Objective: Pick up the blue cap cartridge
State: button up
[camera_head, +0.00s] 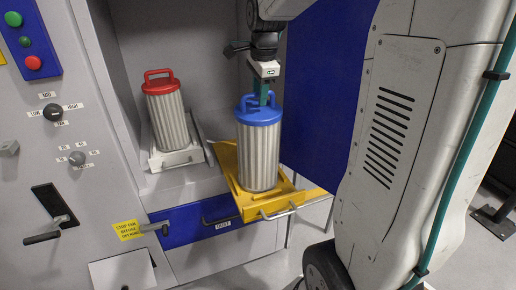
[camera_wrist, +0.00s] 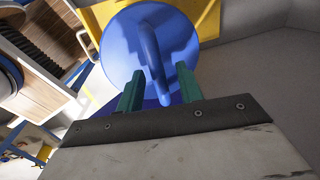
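The blue cap cartridge (camera_head: 258,150) stands upright on a yellow tray (camera_head: 283,205) in the head view. It has a ribbed pale body and a blue cap with a loop handle. My gripper (camera_head: 261,97) is directly above the cap, pointing down at the handle. In the wrist view the blue cap (camera_wrist: 125,45) and its handle (camera_wrist: 150,50) fill the upper middle. My green fingers (camera_wrist: 158,88) are apart, with the handle's near end between them and gaps showing beside it. Whether either finger touches the handle is hard to tell.
A red cap cartridge (camera_head: 167,115) stands on a light tray (camera_head: 178,160) inside the bay at left. A blue wall panel (camera_head: 325,90) is close at right. The cabinet front at left carries knobs and a black handle (camera_head: 52,210).

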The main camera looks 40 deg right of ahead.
jog(key=shift+w+f, duration=0.1)
jog(key=shift+f, duration=0.35)
jog(key=shift+f, duration=0.25)
dwell(0.4)
grip_shut()
dwell(1.2)
